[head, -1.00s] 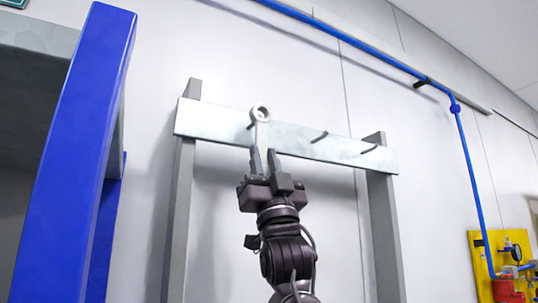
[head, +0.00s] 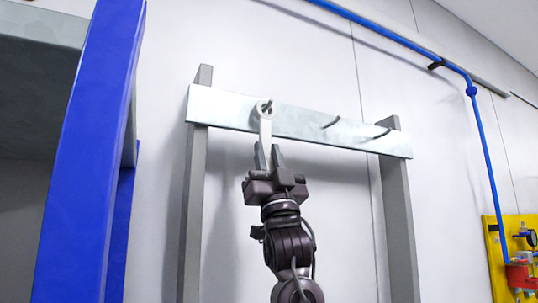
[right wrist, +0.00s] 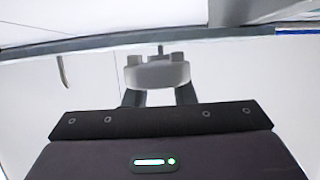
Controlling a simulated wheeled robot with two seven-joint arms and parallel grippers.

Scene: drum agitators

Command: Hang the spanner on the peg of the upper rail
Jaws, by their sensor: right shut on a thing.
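The spanner (head: 265,125) stands upright with its ring end (head: 264,109) at the top, in front of the upper rail (head: 300,124). My right gripper (head: 269,158) is shut on its lower part, below the rail. The tip of the rail's left peg (head: 267,104) shows within the ring; I cannot tell how far through it reaches. In the right wrist view the spanner (right wrist: 157,73) is between the fingers, with a thin peg (right wrist: 160,50) just above it. Two other pegs, a middle one (head: 331,122) and a right one (head: 382,134), are bare. My left gripper is out of view.
Grey posts (head: 194,200) hold the rail at both ends. A blue upright (head: 88,150) stands close on the left. A blue pipe (head: 400,48) runs along the wall, and a yellow panel (head: 497,245) is at the lower right.

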